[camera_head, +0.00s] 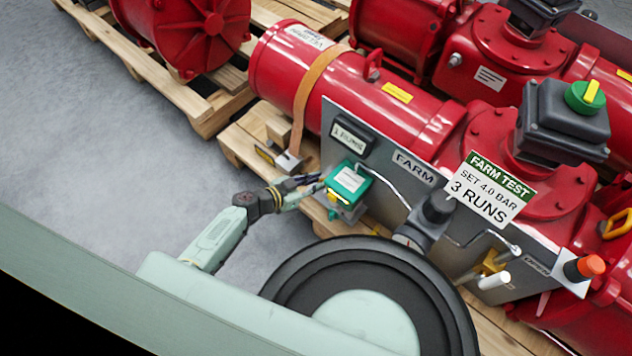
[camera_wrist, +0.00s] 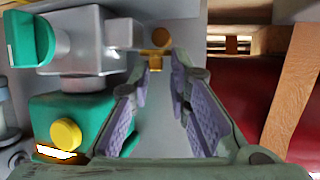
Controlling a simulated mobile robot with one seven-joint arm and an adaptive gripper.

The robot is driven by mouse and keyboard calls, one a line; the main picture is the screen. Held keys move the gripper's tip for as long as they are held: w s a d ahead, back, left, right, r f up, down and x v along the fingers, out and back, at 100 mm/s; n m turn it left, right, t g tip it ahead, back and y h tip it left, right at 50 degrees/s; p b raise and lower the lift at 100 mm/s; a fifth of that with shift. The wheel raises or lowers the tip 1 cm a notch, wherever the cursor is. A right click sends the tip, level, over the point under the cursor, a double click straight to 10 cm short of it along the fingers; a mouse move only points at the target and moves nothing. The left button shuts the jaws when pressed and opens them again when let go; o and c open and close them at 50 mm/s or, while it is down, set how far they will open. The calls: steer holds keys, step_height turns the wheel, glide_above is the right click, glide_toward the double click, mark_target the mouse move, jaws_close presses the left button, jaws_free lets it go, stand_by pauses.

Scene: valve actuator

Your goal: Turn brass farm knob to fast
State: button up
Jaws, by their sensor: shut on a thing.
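My gripper (camera_head: 316,187) reaches in from the left to the green box (camera_head: 348,184) labelled in white on the farm panel (camera_head: 385,165). In the wrist view my gripper (camera_wrist: 158,72) has its two purple-padded fingers closed around a small brass knob (camera_wrist: 155,62) at their far tips. Much of the knob is hidden between the tips, and its pointer setting cannot be read. The green box (camera_wrist: 85,112) stands left of the fingers in the wrist view, with a round yellow knob (camera_wrist: 66,132) on its face.
A grey fitting with a green cap (camera_wrist: 32,40) lies left of the fingers. The panel also carries a dark regulator (camera_head: 437,208), a FARM TEST sign (camera_head: 488,188) and an orange button (camera_head: 590,265). Red actuators (camera_head: 340,85) rest on wooden pallets (camera_head: 235,150). Grey floor is open at left.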

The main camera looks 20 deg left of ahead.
steer(key=shift+d, duration=0.3)
jaws_close()
steer(key=shift+s, duration=0.1)
steer(key=shift+d+r+p, duration=0.2)
steer(key=shift+p, duration=0.55)
steer(key=shift+d+n+t+y+p, duration=0.1)
steer(key=shift+n+t+y+p, duration=0.2)
steer(key=shift+n+p, duration=0.15)
steer(key=shift+f, duration=0.1)
steer(key=shift+d+f, duration=0.1)
steer(key=shift+f, duration=0.05)
steer(key=o, duration=0.6)
jaws_free()
